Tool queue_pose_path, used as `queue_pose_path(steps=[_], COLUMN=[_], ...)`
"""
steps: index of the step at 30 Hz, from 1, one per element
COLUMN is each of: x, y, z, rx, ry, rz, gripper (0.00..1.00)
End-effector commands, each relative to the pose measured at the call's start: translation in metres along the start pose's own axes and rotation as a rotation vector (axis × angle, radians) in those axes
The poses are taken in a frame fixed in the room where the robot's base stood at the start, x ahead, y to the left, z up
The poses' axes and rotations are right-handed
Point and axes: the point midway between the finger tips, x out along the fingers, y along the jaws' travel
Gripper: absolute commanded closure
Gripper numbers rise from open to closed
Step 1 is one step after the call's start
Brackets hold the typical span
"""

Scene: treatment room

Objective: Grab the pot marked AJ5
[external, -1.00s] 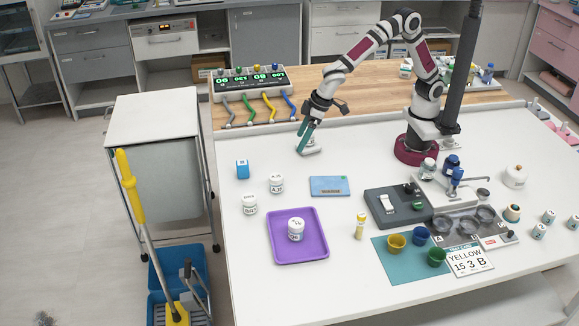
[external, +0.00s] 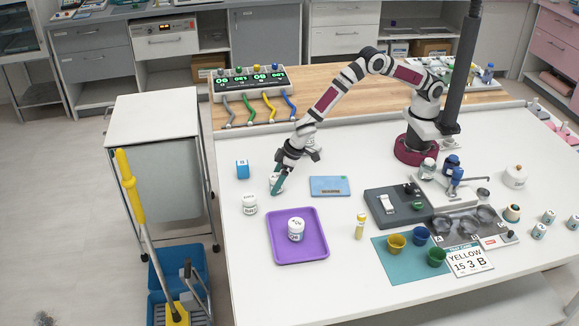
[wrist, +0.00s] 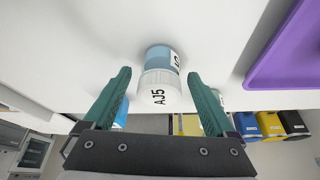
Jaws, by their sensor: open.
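The pot marked AJ5 (wrist: 158,92) has a white lid with black lettering and a blue band on its side. In the wrist view it lies between the ends of my open gripper's (wrist: 160,74) two green fingers, with a gap on each side. In the external view my gripper (external: 277,186) is low over the table at the pot's place and hides most of it.
A purple tray (external: 322,252) with a white pot (external: 296,229) lies in front. A blue card (external: 330,186) lies to the right.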

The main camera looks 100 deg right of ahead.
Motion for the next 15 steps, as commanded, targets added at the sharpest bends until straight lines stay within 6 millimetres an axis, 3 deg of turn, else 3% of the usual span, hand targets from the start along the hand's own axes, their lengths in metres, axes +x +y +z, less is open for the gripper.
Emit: queue_pose_path(steps=[3, 15], x=[-0.0004, -0.0008], y=[0.0001, 0.0001], z=[0.0000, 0.0001], rx=[0.000, 0.000], ry=[0.000, 0.000], rz=[0.000, 0.000], gripper=[0.10, 0.82])
